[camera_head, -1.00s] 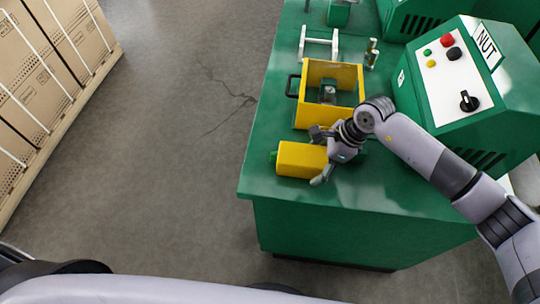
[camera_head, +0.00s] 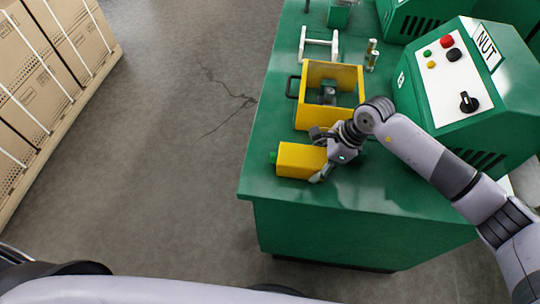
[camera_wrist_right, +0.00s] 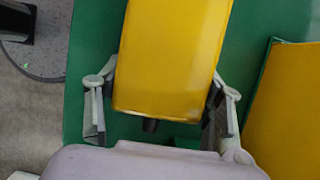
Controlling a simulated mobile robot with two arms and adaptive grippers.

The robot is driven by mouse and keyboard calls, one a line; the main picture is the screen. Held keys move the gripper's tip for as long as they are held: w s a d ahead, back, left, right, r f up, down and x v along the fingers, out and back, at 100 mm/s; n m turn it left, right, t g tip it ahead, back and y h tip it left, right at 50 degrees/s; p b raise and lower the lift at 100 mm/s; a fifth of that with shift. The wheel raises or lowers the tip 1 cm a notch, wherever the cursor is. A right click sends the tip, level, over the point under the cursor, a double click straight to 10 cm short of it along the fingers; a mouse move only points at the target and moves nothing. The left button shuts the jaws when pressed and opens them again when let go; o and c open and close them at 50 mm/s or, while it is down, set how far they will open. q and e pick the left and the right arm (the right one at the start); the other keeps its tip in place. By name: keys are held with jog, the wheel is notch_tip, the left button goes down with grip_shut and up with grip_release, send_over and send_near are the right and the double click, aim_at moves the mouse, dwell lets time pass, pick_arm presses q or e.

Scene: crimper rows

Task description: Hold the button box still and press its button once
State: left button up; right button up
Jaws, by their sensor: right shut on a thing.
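The yellow button box (camera_head: 298,160) lies on the green bench near its front left corner. Its green button (camera_head: 273,157) shows on the left end. My right gripper (camera_head: 318,156) is shut on the box, with one finger along each long side at the right end. The box (camera_wrist_right: 170,60) also fills the middle of the right wrist view, between both fingers, with a dark stub below its near end. The button is out of that view. My left gripper is not in view.
A yellow open-topped box (camera_head: 312,118) with a dark handle stands just behind. A green control console (camera_head: 440,120) labelled NUT stands to the right. A white frame (camera_head: 318,42) is further back. Floor left of the bench (camera_head: 350,205) is clear; cartons (camera_head: 50,60) stand far left.

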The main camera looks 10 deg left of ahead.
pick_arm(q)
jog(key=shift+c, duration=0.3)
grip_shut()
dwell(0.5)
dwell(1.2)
